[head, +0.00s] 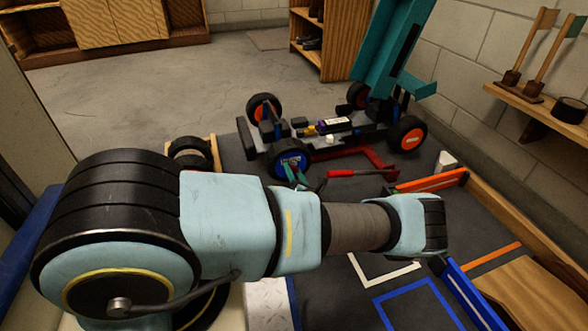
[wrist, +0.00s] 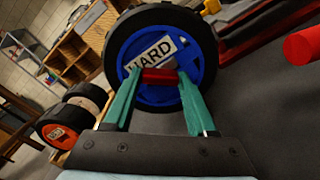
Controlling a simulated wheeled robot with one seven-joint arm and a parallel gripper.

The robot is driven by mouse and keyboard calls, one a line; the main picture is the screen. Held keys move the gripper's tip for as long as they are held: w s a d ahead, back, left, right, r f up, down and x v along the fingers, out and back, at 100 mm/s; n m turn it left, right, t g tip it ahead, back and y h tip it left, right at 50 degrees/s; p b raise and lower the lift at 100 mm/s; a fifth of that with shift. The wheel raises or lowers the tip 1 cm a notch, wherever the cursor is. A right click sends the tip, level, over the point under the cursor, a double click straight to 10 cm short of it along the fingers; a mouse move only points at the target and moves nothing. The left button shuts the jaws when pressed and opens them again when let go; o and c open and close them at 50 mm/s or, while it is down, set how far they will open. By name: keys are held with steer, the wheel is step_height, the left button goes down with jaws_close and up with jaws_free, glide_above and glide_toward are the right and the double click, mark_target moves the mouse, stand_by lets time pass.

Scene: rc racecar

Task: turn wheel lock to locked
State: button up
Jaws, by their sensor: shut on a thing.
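The wheel lock is a small red piece (wrist: 160,77) at the hub of a black-tyred wheel with a blue rim (wrist: 195,62) and a white "HARD" label. In the wrist view my gripper (wrist: 160,85) has its two teal fingers on either side of the red piece, shut on it. Whether the lock reads locked or unlocked cannot be told. In the head view the blue-rimmed wheel (head: 291,161) sits at the near left corner of the racecar (head: 340,132). My gripper (head: 295,172) is right in front of it, and the lock itself is hard to make out.
The car's other wheels have orange rims, such as the right one (head: 407,134). A loose wheel (head: 190,152) stands at left, also in the wrist view (wrist: 64,128). A teal upright (head: 393,45) rises behind the car.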

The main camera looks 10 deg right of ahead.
steer(key=m, duration=0.4)
steer(key=shift+m, duration=2.9)
steer(key=o, duration=1.4)
steer(key=shift+c, duration=0.2)
steer(key=shift+s, duration=0.1)
steer(key=s+d+p, duration=0.1)
steer(key=s+p, duration=0.2)
steer(key=s, duration=0.7)
steer(key=shift+s+d+p, duration=0.2)
steer(key=shift+s+p, duration=0.1)
steer(key=shift+p, duration=0.05)
